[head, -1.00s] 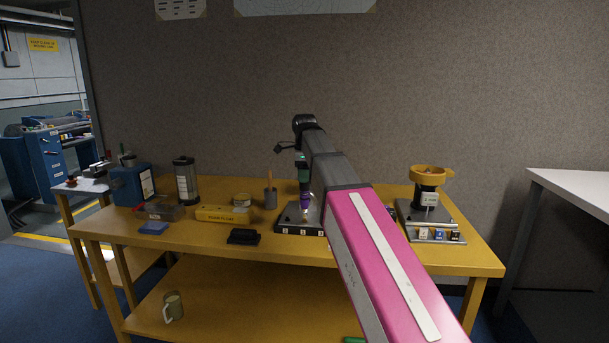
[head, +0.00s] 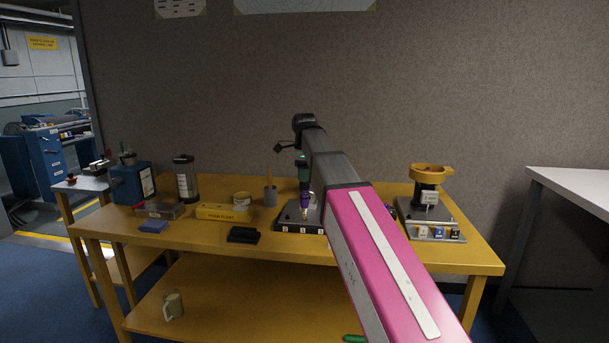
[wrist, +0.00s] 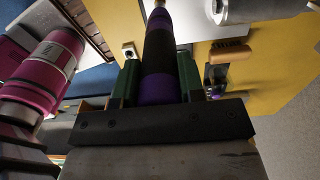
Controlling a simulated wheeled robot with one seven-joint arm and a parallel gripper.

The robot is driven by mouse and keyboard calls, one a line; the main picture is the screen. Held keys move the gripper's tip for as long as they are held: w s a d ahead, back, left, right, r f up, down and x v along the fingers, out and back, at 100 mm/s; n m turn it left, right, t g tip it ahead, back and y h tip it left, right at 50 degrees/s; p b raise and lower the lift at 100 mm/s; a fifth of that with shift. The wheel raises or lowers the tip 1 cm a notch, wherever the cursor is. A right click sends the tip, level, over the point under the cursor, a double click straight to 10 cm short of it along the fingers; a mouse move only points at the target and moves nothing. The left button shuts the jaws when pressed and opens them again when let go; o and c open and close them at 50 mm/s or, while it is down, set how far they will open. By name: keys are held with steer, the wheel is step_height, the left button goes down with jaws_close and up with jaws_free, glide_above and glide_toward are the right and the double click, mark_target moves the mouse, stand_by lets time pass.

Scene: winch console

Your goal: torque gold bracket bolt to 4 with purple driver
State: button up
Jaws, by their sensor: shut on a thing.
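My gripper (head: 303,172) is shut on the purple driver (head: 305,199) above the dark fixture base (head: 287,224). In the wrist view my gripper's green fingers (wrist: 157,85) hold the purple-and-black driver (wrist: 158,50) from both sides. The driver hangs about upright in the head view, tip down. Its tip is too small in the head view and cut off in the wrist view, so I cannot tell whether it touches a bolt. A gold ring-shaped piece (head: 429,171) sits on a black post at the right; I cannot tell whether it is the bracket.
A grey plate (head: 410,217) with several small labelled blocks stands under the gold piece.

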steer(key=shift+f, duration=0.95)
stand_by(1.9)
steer(key=shift+r, duration=0.15)
stand_by(0.9)
